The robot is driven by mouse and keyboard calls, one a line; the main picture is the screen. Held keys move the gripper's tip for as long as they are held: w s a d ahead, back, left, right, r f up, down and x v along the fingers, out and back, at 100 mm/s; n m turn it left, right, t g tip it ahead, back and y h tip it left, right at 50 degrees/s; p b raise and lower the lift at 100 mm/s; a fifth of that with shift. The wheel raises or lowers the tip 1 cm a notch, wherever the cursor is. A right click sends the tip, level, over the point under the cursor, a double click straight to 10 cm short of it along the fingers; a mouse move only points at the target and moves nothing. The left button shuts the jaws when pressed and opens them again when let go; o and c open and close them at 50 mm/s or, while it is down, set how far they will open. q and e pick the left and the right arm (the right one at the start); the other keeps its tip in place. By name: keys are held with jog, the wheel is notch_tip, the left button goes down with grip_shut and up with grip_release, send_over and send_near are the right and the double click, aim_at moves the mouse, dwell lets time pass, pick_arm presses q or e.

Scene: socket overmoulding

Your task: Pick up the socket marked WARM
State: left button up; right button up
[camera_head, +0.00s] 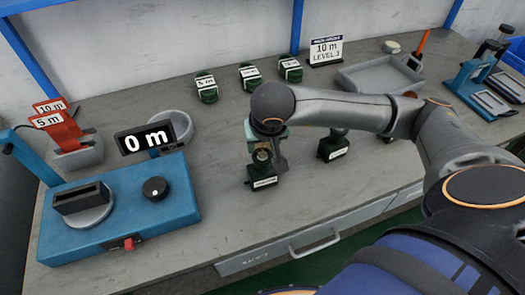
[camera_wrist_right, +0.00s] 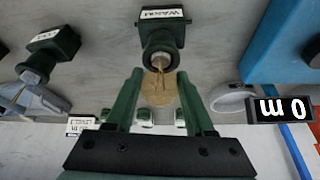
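The WARM socket (camera_wrist_right: 163,35) is a dark green block with a white label, ahead of my right fingertips in the wrist view. A round collar with thin wires faces the gripper. In the head view this socket (camera_head: 262,183) stands on the bench, partly hidden by my right gripper (camera_head: 264,150) just above it. In the wrist view my right gripper (camera_wrist_right: 160,78) is open, its two green fingers apart with the wire end between or behind them. I cannot tell if they touch it. My left gripper is not in view.
A similar socket (camera_head: 333,148) stands to the right, its label unreadable. Behind are several dark green coils (camera_head: 207,90), a sign (camera_head: 326,50) and a grey tray (camera_head: 378,76). A blue machine (camera_head: 120,212) with a "0 m" display (camera_head: 146,139) stands left. Bare bench lies between.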

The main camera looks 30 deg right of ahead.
grip_shut()
jog(key=shift+r, duration=0.15)
dwell(0.5)
